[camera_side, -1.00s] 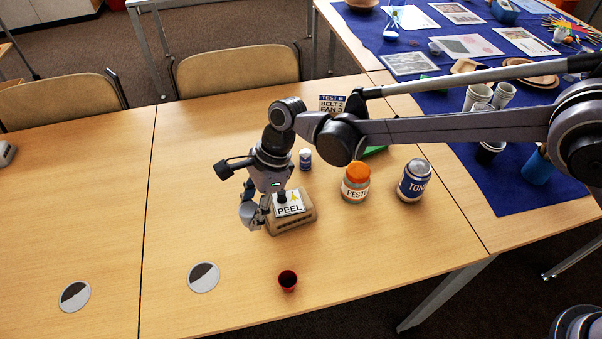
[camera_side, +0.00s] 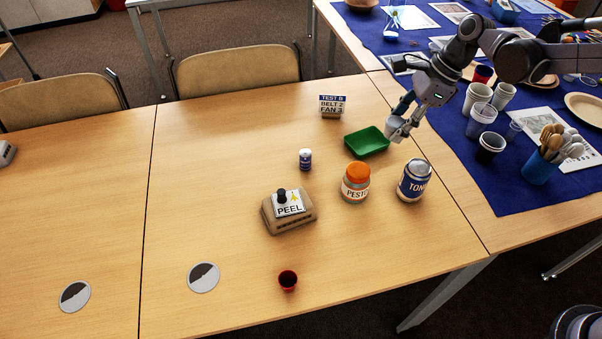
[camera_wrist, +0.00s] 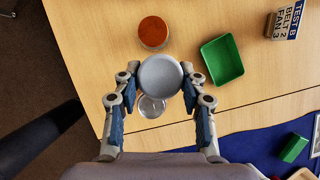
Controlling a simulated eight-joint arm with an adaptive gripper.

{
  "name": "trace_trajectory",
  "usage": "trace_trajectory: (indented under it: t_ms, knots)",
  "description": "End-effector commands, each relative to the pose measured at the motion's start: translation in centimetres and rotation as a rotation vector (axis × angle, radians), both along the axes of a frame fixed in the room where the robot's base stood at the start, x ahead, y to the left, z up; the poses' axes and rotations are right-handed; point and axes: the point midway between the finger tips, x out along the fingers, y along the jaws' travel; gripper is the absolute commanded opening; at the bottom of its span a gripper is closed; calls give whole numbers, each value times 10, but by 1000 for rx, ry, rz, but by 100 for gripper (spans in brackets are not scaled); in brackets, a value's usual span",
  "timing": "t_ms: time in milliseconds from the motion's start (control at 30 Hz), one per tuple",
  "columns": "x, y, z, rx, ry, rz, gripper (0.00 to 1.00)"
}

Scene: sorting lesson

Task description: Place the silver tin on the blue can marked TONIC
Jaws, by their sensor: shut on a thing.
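My gripper (camera_side: 402,120) is shut on the silver tin (camera_side: 394,128), a pale round tin held above the table between the green tray and the blue can. In the wrist view the tin (camera_wrist: 160,76) sits between the two fingers. The blue can marked TONIC (camera_side: 414,182), its label partly turned away, stands upright with a silver top. That top (camera_wrist: 151,108) shows in the wrist view, partly hidden by the tin. The tin is apart from the can, higher and farther back in the side view.
A PESTO jar (camera_side: 355,186) with an orange lid stands left of the can. A green tray (camera_side: 366,142) lies behind it. Cups (camera_side: 481,118) stand on the blue cloth.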

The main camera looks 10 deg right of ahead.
Motion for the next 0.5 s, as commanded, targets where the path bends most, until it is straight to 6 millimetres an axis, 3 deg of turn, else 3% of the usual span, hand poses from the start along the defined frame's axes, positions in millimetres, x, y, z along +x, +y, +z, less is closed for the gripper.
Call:
trace_trajectory:
  t_ms: [33,200,333,500]
  knots:
    - [-5,-26,5,0,-1,-46,9]
    - [-30,-98,18,-1,-4,-178,9]
    - [-53,-141,24,-2,-6,-268,9]
    - [-75,-172,28,-2,-8,-341,9]
